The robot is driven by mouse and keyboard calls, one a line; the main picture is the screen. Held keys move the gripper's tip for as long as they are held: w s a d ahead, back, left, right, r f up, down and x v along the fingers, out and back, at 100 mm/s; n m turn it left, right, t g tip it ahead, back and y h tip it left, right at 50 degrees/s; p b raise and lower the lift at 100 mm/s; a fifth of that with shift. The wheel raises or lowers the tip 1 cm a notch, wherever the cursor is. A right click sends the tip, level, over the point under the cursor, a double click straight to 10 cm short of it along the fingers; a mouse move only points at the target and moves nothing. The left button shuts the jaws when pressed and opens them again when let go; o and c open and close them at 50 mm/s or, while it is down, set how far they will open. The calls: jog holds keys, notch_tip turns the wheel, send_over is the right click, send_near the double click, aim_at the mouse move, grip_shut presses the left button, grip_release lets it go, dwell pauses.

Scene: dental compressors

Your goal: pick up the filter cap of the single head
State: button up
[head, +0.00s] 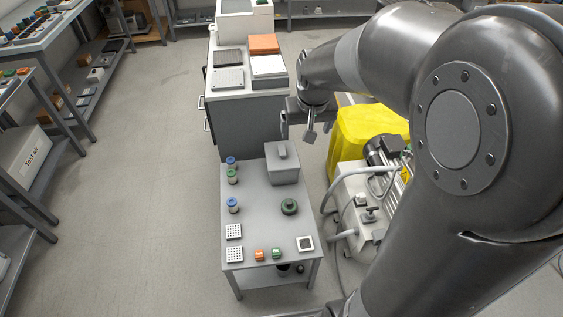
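My gripper (297,130) hangs above the far end of the small grey table (262,225), near the grey lidded box. Its two fingers are apart, with nothing visible between them. A compressor (370,195) with a dark ribbed motor, light hoses and a light tank stands right of the table, partly hidden by my arm. I cannot tell for sure which part is the filter cap of the single head. A dark round piece with a green top (289,207) lies on the table, below and apart from my gripper.
The grey box (282,165) has a raised handle. Jars with blue or green lids (232,205) stand along the table's left. Perforated white blocks (234,254), small orange (259,254) and green (276,253) pieces and a framed square (305,243) lie near the front. A yellow cover (365,130) stands behind the compressor. The left floor is clear.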

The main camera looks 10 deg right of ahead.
jog(key=w+f+g, duration=0.1)
jog(key=w+f, duration=0.7)
jog(key=f, duration=0.2)
jog(key=g, duration=0.2)
send_over(289, 202)
notch_tip(289, 202, down, 35)
jog(key=shift+r, duration=0.1)
jog(key=shift+s+d+f, duration=0.1)
jog(key=shift+f, duration=5.55)
jog(key=shift+c, duration=0.3)
jog(key=c, duration=1)
jog(key=shift+r, duration=0.1)
